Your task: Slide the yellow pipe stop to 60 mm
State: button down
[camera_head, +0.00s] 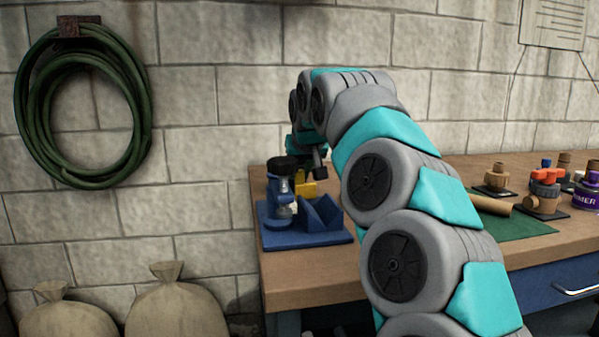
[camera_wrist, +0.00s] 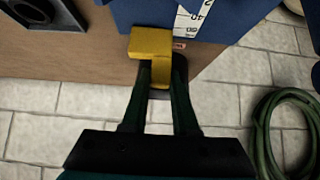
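The yellow pipe stop (camera_wrist: 150,42) is a block with a narrower tab, at the edge of a blue fixture in the wrist view. It also shows in the head view (camera_head: 305,187), partly behind the fixture. A white scale strip (camera_wrist: 196,16) with black marks and a readable 40 lies beside the stop. The stop's exact reading cannot be told. My gripper (camera_wrist: 163,72) has its two dark fingers on either side of the yellow tab, with no clear gap, and appears shut on it. The blue fixture (camera_head: 330,238) with a black-knobbed clamp (camera_head: 284,168) stands on the bench's left end.
The wooden bench (camera_head: 300,290) runs right along a block wall. A green mat (camera_head: 515,228), brown pipe (camera_head: 492,205), valve fittings (camera_head: 543,190) and a purple primer can (camera_head: 586,190) are to the right. A green hose (camera_head: 140,120) hangs left; sacks (camera_head: 175,310) stand below.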

jog(key=c, duration=0.7)
grip_release()
jog(key=shift+v, duration=3.95)
jog(key=shift+s+f, duration=0.1)
